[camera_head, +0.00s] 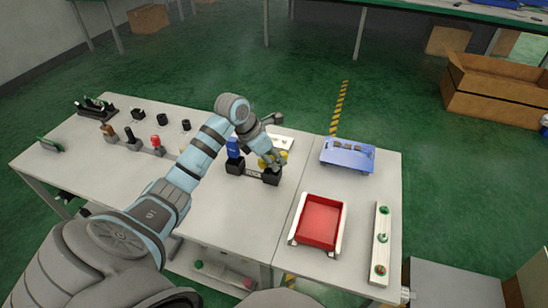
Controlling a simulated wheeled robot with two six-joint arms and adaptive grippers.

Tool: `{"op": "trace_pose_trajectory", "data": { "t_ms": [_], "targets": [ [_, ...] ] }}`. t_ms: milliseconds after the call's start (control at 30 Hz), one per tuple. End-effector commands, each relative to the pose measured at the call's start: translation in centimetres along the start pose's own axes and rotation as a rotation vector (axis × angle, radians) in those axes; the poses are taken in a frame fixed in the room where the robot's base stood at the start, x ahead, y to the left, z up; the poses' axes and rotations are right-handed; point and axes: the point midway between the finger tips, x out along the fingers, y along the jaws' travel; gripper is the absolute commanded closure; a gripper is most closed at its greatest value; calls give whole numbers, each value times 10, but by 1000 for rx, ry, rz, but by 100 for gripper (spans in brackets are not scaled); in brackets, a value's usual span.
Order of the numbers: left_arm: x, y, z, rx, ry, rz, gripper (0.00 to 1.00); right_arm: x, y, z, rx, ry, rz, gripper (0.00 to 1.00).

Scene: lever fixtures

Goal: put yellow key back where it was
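The yellow key (282,156) is at the right-hand black block (272,177) of a two-block fixture on the table. My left gripper (271,160) reaches down over it from behind. Yellow shows on both sides of the fingers, which overlap the key. Whether they are closed on it is too small to tell. The key's lower end is at the top of the block; whether it is seated is unclear. A blue key (234,147) stands upright in the left-hand black block (235,166). My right gripper is not in view.
A red tray (320,222), a blue tray (348,155) and a white strip with green and red knobs (381,243) are on the right. Several small lever fixtures, including a red one (156,142), stand left. Bare table (240,215) lies in front of the key fixture.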

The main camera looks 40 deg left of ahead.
Motion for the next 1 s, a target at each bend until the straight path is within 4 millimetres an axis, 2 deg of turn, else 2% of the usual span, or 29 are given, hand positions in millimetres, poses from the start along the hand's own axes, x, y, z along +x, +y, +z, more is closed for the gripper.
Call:
{"op": "trace_pose_trajectory", "data": {
  "t_ms": [33,67,367,467,567,800,900,1000],
  "targets": [
    [0,0,0,0,-1,0,67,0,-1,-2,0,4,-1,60],
    [-1,0,0,0,-1,0,62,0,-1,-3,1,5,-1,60],
    [-2,0,1,1,-2,2,62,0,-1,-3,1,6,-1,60],
    [-9,2,1,2,-2,4,62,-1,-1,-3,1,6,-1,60],
    [-26,2,1,3,-3,7,62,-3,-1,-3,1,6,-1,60],
    [-89,2,1,3,-3,8,62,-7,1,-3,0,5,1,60],
    [-109,2,1,3,-3,6,62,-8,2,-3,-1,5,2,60],
    [-120,1,1,1,-3,4,62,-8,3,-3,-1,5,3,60]
  ]
}}
